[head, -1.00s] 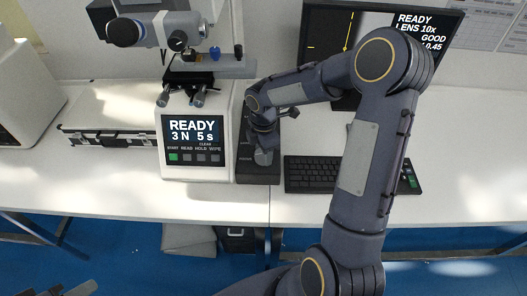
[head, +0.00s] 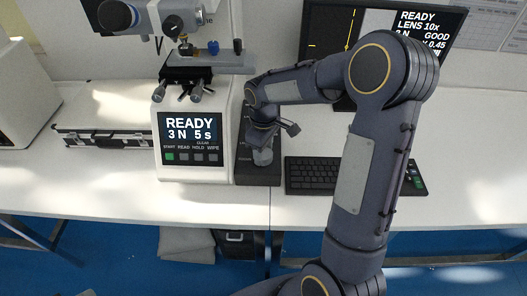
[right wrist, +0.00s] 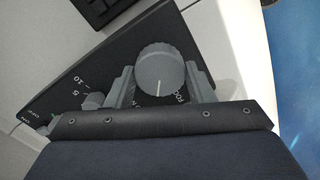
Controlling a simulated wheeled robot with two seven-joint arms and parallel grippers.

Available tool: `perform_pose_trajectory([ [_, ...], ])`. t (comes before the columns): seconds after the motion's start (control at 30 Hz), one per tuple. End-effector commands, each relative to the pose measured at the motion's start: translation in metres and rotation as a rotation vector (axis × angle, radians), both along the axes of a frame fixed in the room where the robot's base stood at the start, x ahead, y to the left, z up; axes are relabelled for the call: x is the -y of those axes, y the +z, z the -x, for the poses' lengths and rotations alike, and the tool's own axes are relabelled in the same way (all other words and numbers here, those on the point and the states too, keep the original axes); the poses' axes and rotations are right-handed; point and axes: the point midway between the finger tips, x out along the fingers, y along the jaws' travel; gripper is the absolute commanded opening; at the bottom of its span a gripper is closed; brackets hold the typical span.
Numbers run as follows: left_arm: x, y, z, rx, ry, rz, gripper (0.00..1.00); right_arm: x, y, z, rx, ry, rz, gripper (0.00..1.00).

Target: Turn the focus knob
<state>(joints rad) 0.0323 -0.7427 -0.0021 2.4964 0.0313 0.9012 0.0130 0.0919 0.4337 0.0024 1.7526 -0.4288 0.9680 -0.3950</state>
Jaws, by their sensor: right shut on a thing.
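The focus knob (right wrist: 160,76) is a grey ribbed round knob with a white pointer line, on a dark control box (right wrist: 100,68). In the right wrist view my right gripper (right wrist: 161,85) has one finger on each side of the knob and is shut on it. In the head view the right gripper (head: 263,143) points down over the dark box (head: 258,176) beside the hardness tester (head: 195,122). The lettering by the knob is partly hidden by a finger. Only a small grey tip, seemingly of my left gripper (head: 87,293), shows at the bottom left edge.
The tester's screen (head: 190,128) reads READY, 3 N, 5 s. A smaller knob (right wrist: 93,100) sits near the focus knob. A keyboard (head: 313,175) and monitor (head: 335,35) are to the right. A silver case (head: 103,138) lies left. The white table (head: 210,199) is clear in front.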

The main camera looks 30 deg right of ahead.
Motion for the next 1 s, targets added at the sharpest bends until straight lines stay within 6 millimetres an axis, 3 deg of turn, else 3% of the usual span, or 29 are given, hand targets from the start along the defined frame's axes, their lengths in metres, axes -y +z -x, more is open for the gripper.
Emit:
perform_pose_trajectory([
  [0.43, -0.0001, -0.0075, 0.0, 0.0, 0.0, 0.0, 0.36, 0.0, 0.0006, -0.0006, 0.002, -0.286, 0.0, 0.25],
  [1.0, 0.0, -0.0085, 0.0, 0.0, 0.0, 0.0, 0.36, 0.0004, 0.0011, -0.0006, 0.003, -0.353, 0.001, 0.25],
])
